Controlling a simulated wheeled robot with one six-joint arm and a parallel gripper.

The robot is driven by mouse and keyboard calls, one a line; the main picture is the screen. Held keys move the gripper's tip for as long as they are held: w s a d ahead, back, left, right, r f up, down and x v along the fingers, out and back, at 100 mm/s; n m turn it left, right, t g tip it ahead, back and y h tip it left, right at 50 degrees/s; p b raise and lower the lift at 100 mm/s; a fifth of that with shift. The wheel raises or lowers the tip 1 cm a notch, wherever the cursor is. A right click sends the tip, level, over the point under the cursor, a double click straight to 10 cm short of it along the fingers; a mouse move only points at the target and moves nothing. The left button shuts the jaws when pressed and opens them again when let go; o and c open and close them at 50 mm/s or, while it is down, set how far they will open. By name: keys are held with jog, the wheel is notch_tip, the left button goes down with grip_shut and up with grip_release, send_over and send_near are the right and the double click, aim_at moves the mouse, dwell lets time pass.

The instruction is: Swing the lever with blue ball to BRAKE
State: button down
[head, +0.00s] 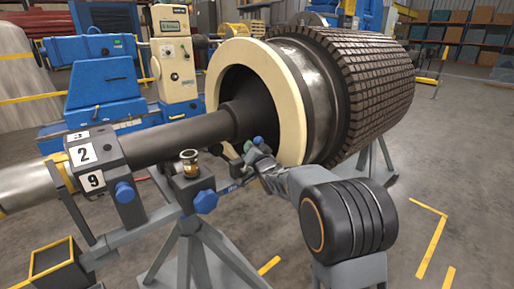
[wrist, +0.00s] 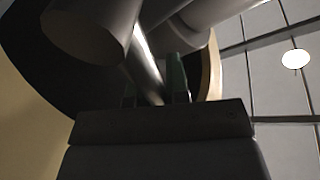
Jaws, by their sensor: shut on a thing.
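A small blue ball (head: 258,140) shows at the tip of my gripper (head: 250,147) in the head view, in front of the cream ring. My gripper also shows in the wrist view (wrist: 155,90), with its green-lined fingers shut around a thin shiny rod (wrist: 146,65), which looks like the lever. The lever's lower end is hidden by my arm in the head view. Small blue lettering (head: 232,188) sits on the stand below my gripper, too small to read. I cannot make out a BRAKE mark or the lever's exact angle.
The dark shaft (head: 180,138) runs left from the cream ring (head: 290,95) and the large ribbed rotor (head: 365,85). Blue knobs (head: 205,201) and a brass cup (head: 189,165) stand close left of my gripper.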

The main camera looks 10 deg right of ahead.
jog(key=shift+d+r, duration=0.25)
jog(key=shift+r, duration=0.45)
jog(key=c, duration=1.1)
grip_release()
jog(key=shift+w+d+f, duration=0.1)
jog(key=shift+w+d, duration=0.1)
jog(key=v, duration=1.4)
jog(key=shift+a+f, duration=0.25)
jog(key=shift+f, duration=0.1)
